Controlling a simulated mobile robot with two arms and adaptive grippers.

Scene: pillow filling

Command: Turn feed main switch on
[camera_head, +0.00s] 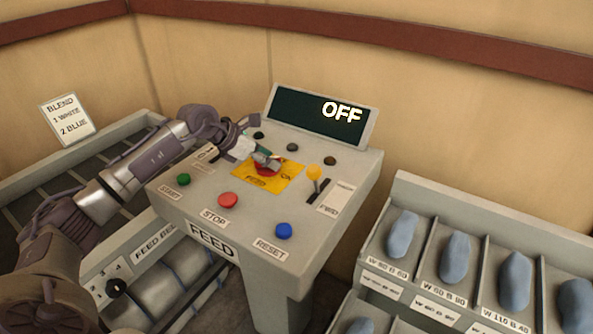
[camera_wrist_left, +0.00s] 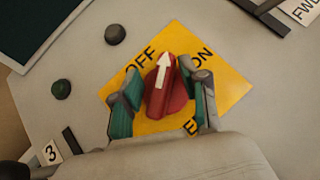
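The feed main switch is a red rotary knob (camera_wrist_left: 157,104) with a white arrow, on a yellow plate (camera_wrist_left: 232,88) marked OFF and ON. In the left wrist view its arrow points up, between the two words. The yellow plate (camera_head: 291,178) also shows in the head view, on the FEED console. The display (camera_head: 305,118) reads OFF. My left gripper (camera_head: 266,162) is down at the knob and partly hides it there. In the left wrist view its fingers (camera_wrist_left: 160,84) straddle the knob, apart; contact is unclear. My right gripper is out of view.
The sloped console has a green START button (camera_head: 183,180), a red STOP button (camera_head: 228,200), a blue RESET button (camera_head: 284,230) and a yellow-knobbed lever (camera_head: 314,172) close to the switch. A rack (camera_head: 408,178) with blue-grey bags stands at the right.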

